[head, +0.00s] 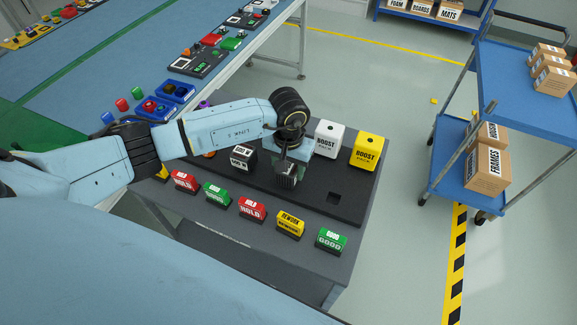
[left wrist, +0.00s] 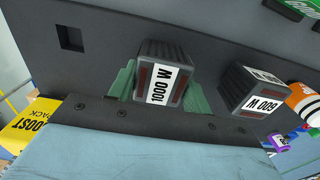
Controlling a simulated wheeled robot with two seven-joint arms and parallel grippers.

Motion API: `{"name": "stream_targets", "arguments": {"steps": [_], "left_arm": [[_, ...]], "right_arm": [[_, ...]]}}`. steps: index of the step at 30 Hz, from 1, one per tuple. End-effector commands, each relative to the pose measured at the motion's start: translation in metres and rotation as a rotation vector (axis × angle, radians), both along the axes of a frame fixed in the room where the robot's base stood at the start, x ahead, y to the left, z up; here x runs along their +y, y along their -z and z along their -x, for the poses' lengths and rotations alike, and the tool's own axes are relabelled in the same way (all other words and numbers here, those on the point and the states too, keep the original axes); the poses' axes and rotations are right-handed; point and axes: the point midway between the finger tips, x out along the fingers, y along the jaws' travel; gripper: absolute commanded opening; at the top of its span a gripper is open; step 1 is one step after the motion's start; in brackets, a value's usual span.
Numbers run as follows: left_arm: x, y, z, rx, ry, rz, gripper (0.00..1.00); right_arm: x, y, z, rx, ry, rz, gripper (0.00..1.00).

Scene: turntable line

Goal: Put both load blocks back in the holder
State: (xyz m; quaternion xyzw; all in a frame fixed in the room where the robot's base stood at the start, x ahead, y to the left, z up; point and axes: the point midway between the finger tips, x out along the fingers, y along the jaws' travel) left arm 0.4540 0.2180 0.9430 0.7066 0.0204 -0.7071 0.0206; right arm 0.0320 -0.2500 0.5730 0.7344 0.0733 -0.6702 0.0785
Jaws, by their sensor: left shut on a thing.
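My left gripper (head: 288,172) is shut on a dark load block marked 1000 W (left wrist: 160,84), between greenish fingers in the left wrist view. The same block (head: 286,181) shows below my wrist in the head view, over the black holder board (head: 310,192); whether it touches the board I cannot tell. A second load block (head: 243,156), marked 600 W in the left wrist view (left wrist: 256,92), stands on the board to the left. A square socket (head: 334,198) is empty at the board's right; it also shows in the left wrist view (left wrist: 70,38). My right gripper is not in view.
A white (head: 329,139) and a yellow boost pack (head: 367,151) stand at the board's back right. Coloured label blocks, such as the red HOLD one (head: 252,208), line the front. An orange-and-white cylinder (left wrist: 303,100) is beside the 600 W block. A blue trolley (head: 500,75) stands right.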

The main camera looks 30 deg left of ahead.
Motion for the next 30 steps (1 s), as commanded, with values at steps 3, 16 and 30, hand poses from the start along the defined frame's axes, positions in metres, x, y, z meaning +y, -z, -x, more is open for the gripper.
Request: {"name": "stream_targets", "arguments": {"steps": [3, 16, 30], "left_arm": [[0.0, 0.0, -0.001, -0.003, 0.0, 0.001, 0.54], [0.0, 0.001, 0.001, 0.001, 0.0, -0.001, 0.74], [0.001, -0.08, -0.001, -0.006, 0.002, -0.001, 0.74]], "right_arm": [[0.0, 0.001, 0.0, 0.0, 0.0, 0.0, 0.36], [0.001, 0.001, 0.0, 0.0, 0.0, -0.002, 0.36], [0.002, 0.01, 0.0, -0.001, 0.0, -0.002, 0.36]]}}
